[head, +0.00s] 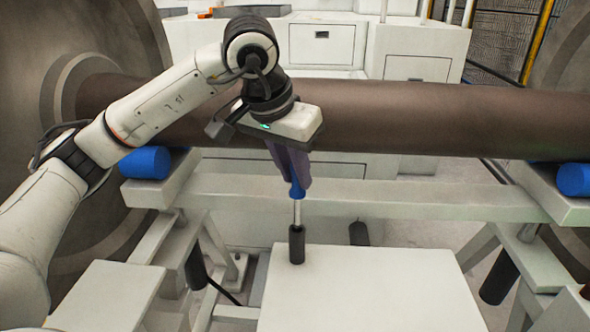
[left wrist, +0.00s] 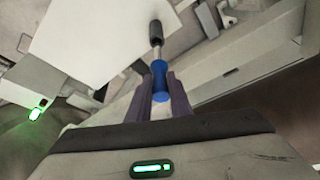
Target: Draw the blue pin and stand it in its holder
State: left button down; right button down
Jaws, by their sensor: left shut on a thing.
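The blue pin (head: 297,191) has a blue grip and a thin metal shaft that points down. In the left wrist view its blue grip (left wrist: 160,76) shows between the fingers. My left gripper (head: 294,180) is shut on the grip and holds the pin nearly upright. The holder (head: 297,246) is a black upright tube at the back left corner of a white table; it also shows in the left wrist view (left wrist: 156,34). The shaft's lower end meets the holder's top; how deep it goes inside is hidden. My right gripper is not in view.
A thick brown axle (head: 420,117) runs across behind my left gripper, with a large wheel (head: 45,45) at left. Blue rollers (head: 145,162) (head: 573,179) sit below it on a pale frame (head: 350,198). The white table (head: 370,295) is otherwise bare.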

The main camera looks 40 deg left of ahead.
pick_arm(q)
jog(key=shift+f+b, duration=0.85)
jog(key=shift+f, duration=0.35)
jog(key=c, duration=1.5)
grip_release()
jog(key=shift+c, duration=0.2)
jog(key=p+v, duration=0.1)
jog(key=v, duration=0.9)
jog(key=shift+r, duration=0.15)
jog(key=shift+r, duration=0.1)
